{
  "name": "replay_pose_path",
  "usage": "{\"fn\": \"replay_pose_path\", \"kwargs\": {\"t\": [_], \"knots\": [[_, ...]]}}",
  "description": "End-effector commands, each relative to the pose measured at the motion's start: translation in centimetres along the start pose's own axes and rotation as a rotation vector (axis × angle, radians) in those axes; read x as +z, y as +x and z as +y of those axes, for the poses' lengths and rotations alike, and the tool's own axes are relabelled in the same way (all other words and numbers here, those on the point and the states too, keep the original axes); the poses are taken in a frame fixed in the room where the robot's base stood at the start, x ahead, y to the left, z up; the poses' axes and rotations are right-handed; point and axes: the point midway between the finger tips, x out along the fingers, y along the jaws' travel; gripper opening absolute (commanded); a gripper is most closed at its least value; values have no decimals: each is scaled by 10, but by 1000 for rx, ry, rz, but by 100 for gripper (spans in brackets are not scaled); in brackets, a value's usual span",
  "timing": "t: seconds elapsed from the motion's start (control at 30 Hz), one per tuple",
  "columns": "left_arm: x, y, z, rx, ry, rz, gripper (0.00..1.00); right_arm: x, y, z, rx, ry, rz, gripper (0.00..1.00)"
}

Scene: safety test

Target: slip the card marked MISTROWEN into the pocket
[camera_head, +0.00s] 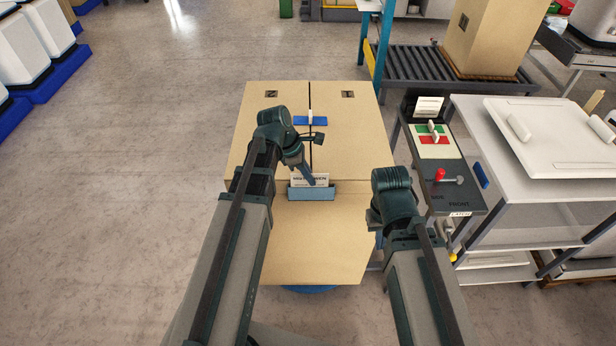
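The print is partly covered and too small to read surely. My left gripper (309,180) reaches down at the card, its fingers over the card's face just above the pocket's front edge. I cannot tell whether the fingers are closed on the card or only beside it. My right arm stands at the carton's right edge; its wrist shows, but its fingers are hidden.
A blue holder (310,121) with a small white upright piece sits farther back on the carton. To the right is a dark stand (446,192) with a red-knobbed lever and a red-green panel, then a white cart (540,190). A roller conveyor (435,65) is behind.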

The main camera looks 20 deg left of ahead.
Motion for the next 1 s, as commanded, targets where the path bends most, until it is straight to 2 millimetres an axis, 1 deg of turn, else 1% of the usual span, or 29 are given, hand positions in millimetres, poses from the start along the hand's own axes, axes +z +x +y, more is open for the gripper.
{"fn": "replay_pose_path", "kwargs": {"t": [0.03, 0.63, 0.7, 0.83, 1.0], "knots": [[4, 6, -1, -7, 10, -1, 0, 0, 4, 0, 0, 0, 0, 0], [10, 8, 6, 1, 10, -9, 0, 0, 4, 0, 0, 0, 0, 0], [10, 8, 6, 2, 10, -9, 16, 0, 4, 0, 0, 0, 0, 0], [10, 8, 7, 3, 10, -9, 39, 0, 4, 0, 0, 0, 0, 0], [10, 8, 8, 3, 10, -9, 40, 0, 4, 0, 0, 0, 0, 0]]}}
